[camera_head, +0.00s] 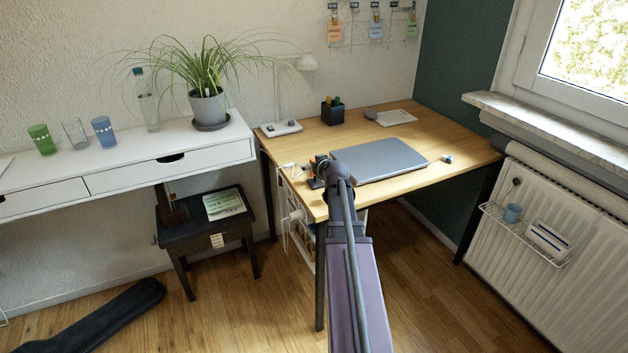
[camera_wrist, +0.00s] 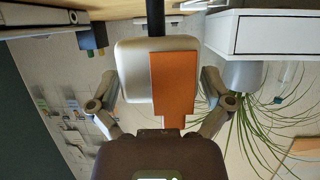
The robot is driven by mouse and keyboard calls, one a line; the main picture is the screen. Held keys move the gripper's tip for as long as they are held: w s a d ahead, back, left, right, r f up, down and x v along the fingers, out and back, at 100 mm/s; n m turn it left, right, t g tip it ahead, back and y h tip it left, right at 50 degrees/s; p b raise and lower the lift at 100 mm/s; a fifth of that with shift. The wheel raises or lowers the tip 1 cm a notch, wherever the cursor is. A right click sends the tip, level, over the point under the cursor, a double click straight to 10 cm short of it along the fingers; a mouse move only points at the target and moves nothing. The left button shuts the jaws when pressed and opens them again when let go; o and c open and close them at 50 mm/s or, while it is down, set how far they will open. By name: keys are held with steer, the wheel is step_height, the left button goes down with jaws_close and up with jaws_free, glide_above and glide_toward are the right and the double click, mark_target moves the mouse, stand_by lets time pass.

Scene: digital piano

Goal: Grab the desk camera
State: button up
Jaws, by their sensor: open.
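In the wrist view, which is upside down, a cream rounded block with an orange front panel, apparently the desk camera (camera_wrist: 133,72), is close in front of my gripper (camera_wrist: 158,88). It sits on a black post against the desk. My gripper is open, with one finger on each side of the block; I cannot tell whether either touches it. In the head view my gripper (camera_head: 325,163) is over the near left part of the wooden desk (camera_head: 430,127). It and my arm mostly hide the block there; a small dark base (camera_head: 316,184) shows beside it.
A closed grey laptop (camera_head: 378,160) lies just right of my gripper. A black pen holder (camera_head: 332,112) and a white lamp base (camera_head: 281,128) stand farther back. The white shelf (camera_head: 215,150) with a potted plant (camera_head: 208,105) is to the left. The desk's right front is mostly clear.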

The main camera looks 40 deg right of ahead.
steer(key=shift+w+d+f, duration=0.1)
steer(key=shift+w+f, duration=0.05)
steer(key=shift+w, duration=0.2)
stand_by(0.3)
steer(key=c, duration=1.1)
steer(key=shift+r, duration=0.2)
steer(key=shift+c, duration=0.2)
step_height(320, 180, up, 10)
steer(key=p, duration=1)
steer(key=shift+f, duration=0.2)
